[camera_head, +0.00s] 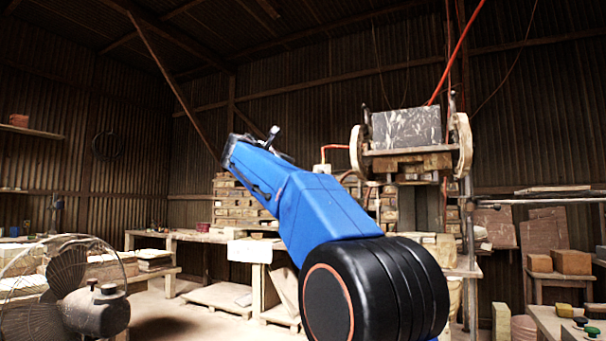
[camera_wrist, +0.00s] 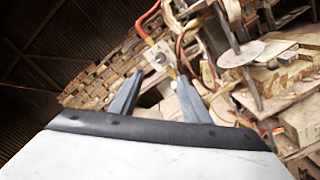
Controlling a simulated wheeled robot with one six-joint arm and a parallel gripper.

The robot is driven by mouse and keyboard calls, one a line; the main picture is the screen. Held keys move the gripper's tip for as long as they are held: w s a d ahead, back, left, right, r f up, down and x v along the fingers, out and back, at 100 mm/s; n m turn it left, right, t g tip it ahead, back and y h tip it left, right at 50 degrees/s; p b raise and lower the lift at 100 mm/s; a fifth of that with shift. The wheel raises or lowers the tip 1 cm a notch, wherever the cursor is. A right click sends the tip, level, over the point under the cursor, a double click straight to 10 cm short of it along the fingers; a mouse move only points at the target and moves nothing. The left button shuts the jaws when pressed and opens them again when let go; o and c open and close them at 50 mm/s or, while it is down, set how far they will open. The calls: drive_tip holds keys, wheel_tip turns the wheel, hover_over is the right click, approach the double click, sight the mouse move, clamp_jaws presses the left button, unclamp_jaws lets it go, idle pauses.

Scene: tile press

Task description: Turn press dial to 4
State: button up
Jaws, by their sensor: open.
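The press (camera_head: 408,163) stands at the right of centre in the head view, with a large wheel on each side and a dark mottled slab on top. In the wrist view, a small pale plate with a round grey knob (camera_wrist: 159,58) looks like the press dial; its numbers and setting are too small to read. My gripper (camera_wrist: 160,76) is open and empty, its two grey fingers apart. The knob shows just beyond the fingertips, between them in the picture; I see no contact. A pale box (camera_head: 322,168) on a red pipe in the head view may carry the dial.
Red hoses (camera_wrist: 181,45) and a round pale disc (camera_wrist: 241,54) are close to the right of the knob. Stacked bricks (camera_wrist: 110,62) stand behind. A workbench (camera_head: 200,237) is behind my arm, and a fan (camera_head: 70,285) stands at the lower left.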

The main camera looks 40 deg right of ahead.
drive_tip(key=x, duration=1.7)
drive_tip(key=shift+f, duration=0.15)
drive_tip(key=shift+c, duration=0.5)
drive_tip(key=c, duration=0.9)
